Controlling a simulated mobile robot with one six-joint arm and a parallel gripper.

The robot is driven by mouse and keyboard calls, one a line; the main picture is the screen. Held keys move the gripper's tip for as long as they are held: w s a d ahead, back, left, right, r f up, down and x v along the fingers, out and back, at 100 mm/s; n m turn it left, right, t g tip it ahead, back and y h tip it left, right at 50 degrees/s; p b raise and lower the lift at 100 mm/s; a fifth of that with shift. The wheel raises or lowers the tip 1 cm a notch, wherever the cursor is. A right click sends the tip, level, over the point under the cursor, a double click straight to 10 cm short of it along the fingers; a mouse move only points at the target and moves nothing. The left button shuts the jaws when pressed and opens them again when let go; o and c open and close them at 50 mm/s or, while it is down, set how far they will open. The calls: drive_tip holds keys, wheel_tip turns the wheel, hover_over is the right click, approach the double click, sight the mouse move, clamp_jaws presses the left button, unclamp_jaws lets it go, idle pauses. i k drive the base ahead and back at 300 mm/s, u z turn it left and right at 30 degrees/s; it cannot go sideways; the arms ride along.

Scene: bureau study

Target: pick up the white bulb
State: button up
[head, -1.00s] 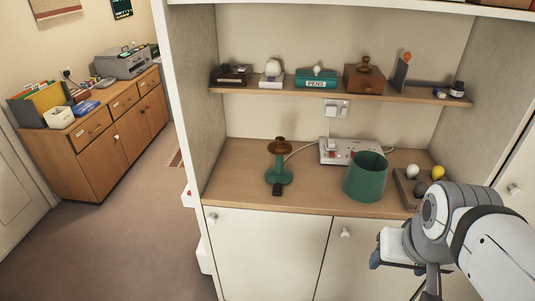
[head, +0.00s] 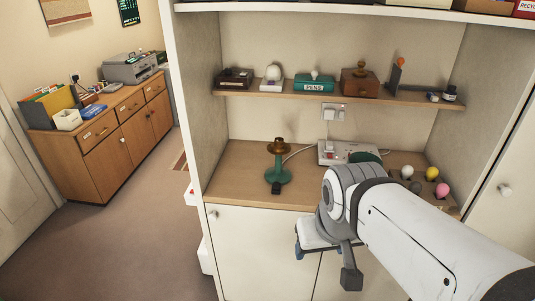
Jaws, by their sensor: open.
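A white bulb (head: 407,172) stands in the back left of a bulb tray (head: 424,181) on the right of the desk top. A yellow bulb (head: 432,173), a grey bulb (head: 415,187) and a pink bulb (head: 442,190) share the tray. My gripper (head: 326,264) is open and empty, with its fingers pointing down. It appears in front of the cabinet doors, left of and lower in the picture than the white bulb, and apart from it. My arm hides part of the tray's front.
A green lamp base (head: 279,172) stands left of my arm. A green shade (head: 367,156) is mostly hidden behind my arm. A white power box (head: 335,153) lies at the back. A shelf (head: 300,95) with small items hangs above. The desk's left part (head: 235,180) is clear.

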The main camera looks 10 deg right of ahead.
sight(407, 171)
drive_tip(key=z, duration=1.1)
drive_tip(key=k, duration=0.95)
drive_tip(key=u, duration=0.2)
drive_tip(key=i, duration=1)
drive_tip(key=u, duration=0.05)
